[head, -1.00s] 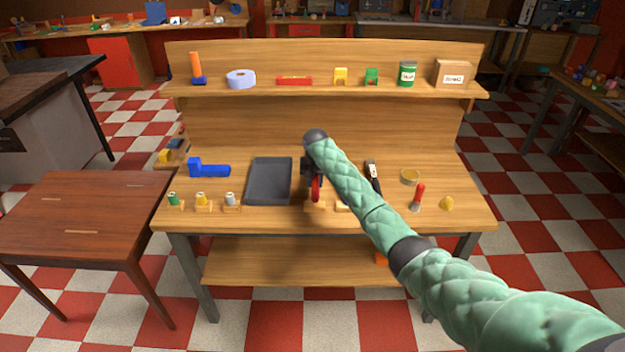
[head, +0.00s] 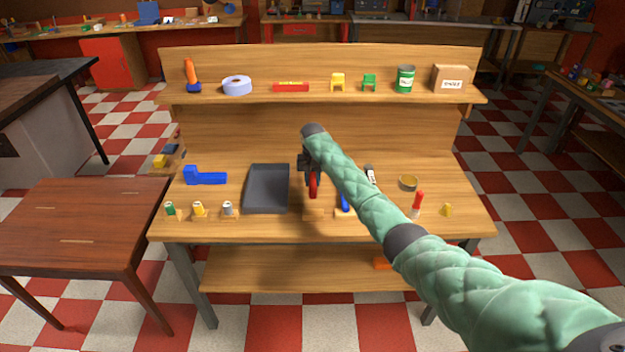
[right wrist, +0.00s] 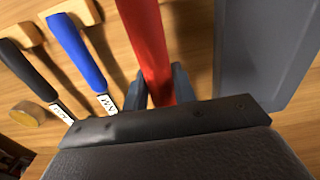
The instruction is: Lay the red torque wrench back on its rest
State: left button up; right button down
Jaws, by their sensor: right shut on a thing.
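The red torque wrench (head: 313,187) is held by my right gripper (head: 311,170) above the workbench, just right of the grey tray. In the right wrist view its red handle (right wrist: 147,40) runs up from between the fingers (right wrist: 159,88), which are shut on it. A small wooden rest (head: 315,214) stands at the bench's front edge, just below the handle in the head view. I cannot tell the gap between them. The wrench's head is hidden by my gripper. My left gripper is not in view.
The grey tray (head: 250,203) lies close on the left. A blue-handled tool (head: 346,203) lies on the right, partly behind my arm; it shows in the right wrist view (right wrist: 76,48) beside a black-handled tool (right wrist: 27,70).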

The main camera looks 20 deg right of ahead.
jog(key=shift+f+b, duration=0.35)
jog(key=shift+f, duration=0.1)
jog(key=shift+f+b, duration=0.85)
jog(key=shift+f, duration=1.9)
jog(key=c, duration=1.1)
grip_release()
jog(key=shift+o, duration=0.2)
